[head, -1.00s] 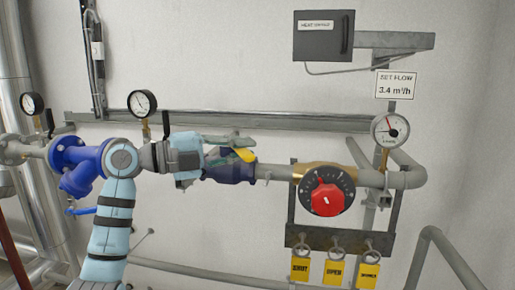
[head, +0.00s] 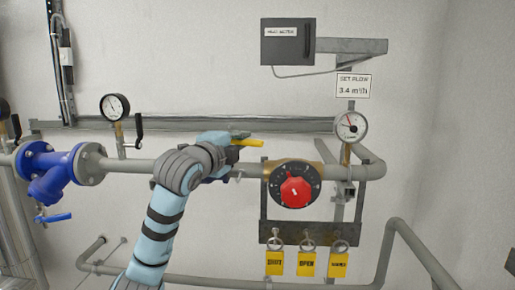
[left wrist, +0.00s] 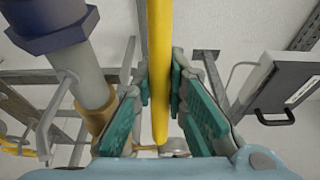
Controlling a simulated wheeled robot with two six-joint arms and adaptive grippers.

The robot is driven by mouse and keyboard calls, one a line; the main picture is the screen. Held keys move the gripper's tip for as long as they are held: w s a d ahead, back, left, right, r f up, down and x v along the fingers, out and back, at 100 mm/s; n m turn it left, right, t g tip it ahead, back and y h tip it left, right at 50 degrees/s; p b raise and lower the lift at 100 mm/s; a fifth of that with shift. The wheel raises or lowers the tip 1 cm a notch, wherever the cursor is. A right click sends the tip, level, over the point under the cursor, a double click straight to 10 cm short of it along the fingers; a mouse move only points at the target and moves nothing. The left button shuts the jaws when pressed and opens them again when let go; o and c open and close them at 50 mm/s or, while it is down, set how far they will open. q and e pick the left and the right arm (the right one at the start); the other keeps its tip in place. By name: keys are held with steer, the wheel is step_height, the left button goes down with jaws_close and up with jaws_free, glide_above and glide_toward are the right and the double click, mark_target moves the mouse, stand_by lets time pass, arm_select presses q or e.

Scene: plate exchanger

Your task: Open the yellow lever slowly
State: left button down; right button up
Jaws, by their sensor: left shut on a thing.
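The yellow lever (head: 249,142) lies nearly level above the grey pipe, its free end pointing right. My left gripper (head: 236,145) is at the lever's left part, and the hand hides the valve body beneath. In the left wrist view the yellow lever (left wrist: 159,70) runs between the teal finger pads of my left gripper (left wrist: 163,95), which is shut on it. My right gripper is not in view.
The red knob (head: 296,191) on its black dial sits right of the lever, with yellow tags (head: 307,264) hanging below. A blue strainer (head: 45,170) and a gauge (head: 115,107) are at left. A flow gauge (head: 350,127) and grey box (head: 287,42) are at right.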

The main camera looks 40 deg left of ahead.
arm_select(q)
steer(key=shift+w+r+y, duration=0.1)
steer(key=shift+r+y, duration=0.05)
steer(key=shift+y, duration=0.25)
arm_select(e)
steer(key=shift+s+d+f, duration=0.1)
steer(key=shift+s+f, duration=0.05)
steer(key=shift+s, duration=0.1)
arm_select(q)
steer(key=shift+w, duration=0.1)
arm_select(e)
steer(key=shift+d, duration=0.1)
arm_select(q)
steer(key=c, duration=1.6)
jaws_free()
steer(key=shift+a, duration=0.1)
steer(key=v, duration=1.2)
